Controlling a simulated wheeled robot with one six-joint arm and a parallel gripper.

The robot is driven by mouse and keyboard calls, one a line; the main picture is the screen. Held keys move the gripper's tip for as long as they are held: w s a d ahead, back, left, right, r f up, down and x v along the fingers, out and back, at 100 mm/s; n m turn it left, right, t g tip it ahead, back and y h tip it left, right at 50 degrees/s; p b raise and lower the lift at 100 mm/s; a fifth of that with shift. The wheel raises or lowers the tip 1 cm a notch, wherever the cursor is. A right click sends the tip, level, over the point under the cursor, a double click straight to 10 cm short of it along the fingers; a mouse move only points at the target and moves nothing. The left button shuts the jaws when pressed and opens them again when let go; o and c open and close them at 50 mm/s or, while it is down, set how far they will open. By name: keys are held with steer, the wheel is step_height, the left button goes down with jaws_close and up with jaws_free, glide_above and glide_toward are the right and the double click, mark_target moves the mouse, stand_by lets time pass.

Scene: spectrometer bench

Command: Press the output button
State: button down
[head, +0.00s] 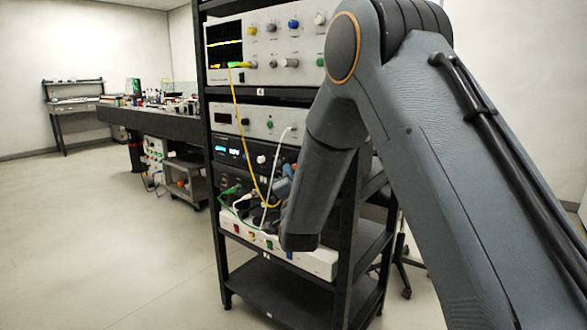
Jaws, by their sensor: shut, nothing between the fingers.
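The output button cannot be singled out; no label is readable at this size. Candidate panels stand in the black rack: a white unit (245,121) with a dark red display and a green knob, and below it a black unit (238,153) with a lit cyan display and a pale knob. My arm reaches down from the upper right in front of the rack's right side. Its forearm covers the right part of these panels. My gripper's fingers are not visible; a small blue-grey piece beside the forearm cannot be identified.
An oscilloscope (285,40) with a yellow trace sits on the upper shelf. Yellow, white and green cables hang before the panels. A white power strip (318,262) with coloured switches lies on a lower shelf. A dark optical bench (165,124) stands behind at left. The left floor is clear.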

steer(key=shift+w, duration=0.1)
steer(key=shift+w+d, duration=0.25)
steer(key=shift+d, duration=0.05)
stand_by(0.6)
steer(key=shift+a, duration=0.1)
steer(key=shift+s+a, duration=0.2)
steer(key=shift+s, duration=0.2)
steer(key=s+a, duration=0.3)
steer(key=s, duration=0.1)
steer(key=shift+s+a, duration=0.35)
stand_by(0.4)
